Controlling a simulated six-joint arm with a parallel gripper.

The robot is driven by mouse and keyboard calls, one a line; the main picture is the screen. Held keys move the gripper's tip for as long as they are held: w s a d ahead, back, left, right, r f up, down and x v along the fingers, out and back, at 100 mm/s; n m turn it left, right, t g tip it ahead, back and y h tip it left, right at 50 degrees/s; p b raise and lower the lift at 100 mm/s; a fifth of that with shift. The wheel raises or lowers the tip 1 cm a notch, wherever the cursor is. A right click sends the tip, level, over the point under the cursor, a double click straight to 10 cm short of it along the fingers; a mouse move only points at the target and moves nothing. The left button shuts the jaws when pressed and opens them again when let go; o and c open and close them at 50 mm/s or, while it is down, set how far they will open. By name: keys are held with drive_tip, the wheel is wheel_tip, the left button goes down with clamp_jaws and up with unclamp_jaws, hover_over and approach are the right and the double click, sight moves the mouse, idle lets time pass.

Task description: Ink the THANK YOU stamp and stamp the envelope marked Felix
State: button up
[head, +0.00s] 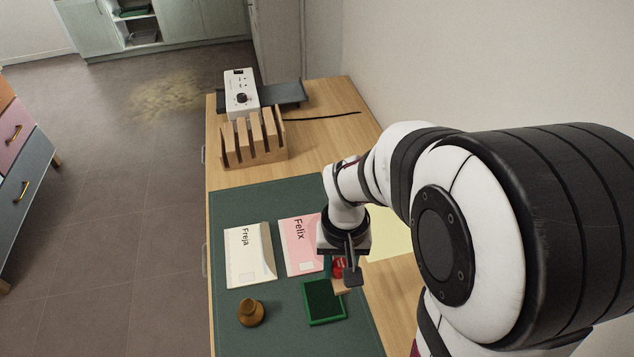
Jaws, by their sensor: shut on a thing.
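My gripper (346,275) points down over the right part of the green mat and is shut on a stamp with a red handle (337,268) and a pale wooden block. The arm partly hides this stamp, and no wording on it can be read. The green ink pad (324,302) lies open just below and left of it. I cannot tell whether the stamp touches the pad. The pink envelope marked Felix (298,250) lies flat on the mat, left of my gripper; its right edge is partly hidden.
A white envelope marked Freja (248,262) lies left of Felix. A brown wooden stamp (251,312) stands below it on the mat (230,205). A yellow sheet or envelope (388,238) is mostly behind my arm. A slotted wooden rack (253,148) and a white device (241,95) stand farther back.

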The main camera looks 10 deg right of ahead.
clamp_jaws()
drive_tip(key=shift+w+a+f, duration=0.15)
drive_tip(key=shift+a+f, duration=0.3)
drive_tip(key=shift+f, duration=0.95)
drive_tip(key=shift+w+a+f, duration=0.15)
drive_tip(key=shift+a+f, duration=0.25)
drive_tip(key=shift+f, duration=1)
drive_tip(key=shift+w+a+f, duration=0.15)
drive_tip(key=shift+a+f, duration=0.3)
drive_tip(key=shift+f, duration=0.95)
drive_tip(key=shift+f, duration=0.55)
wheel_tip(320, 180, up, 7)
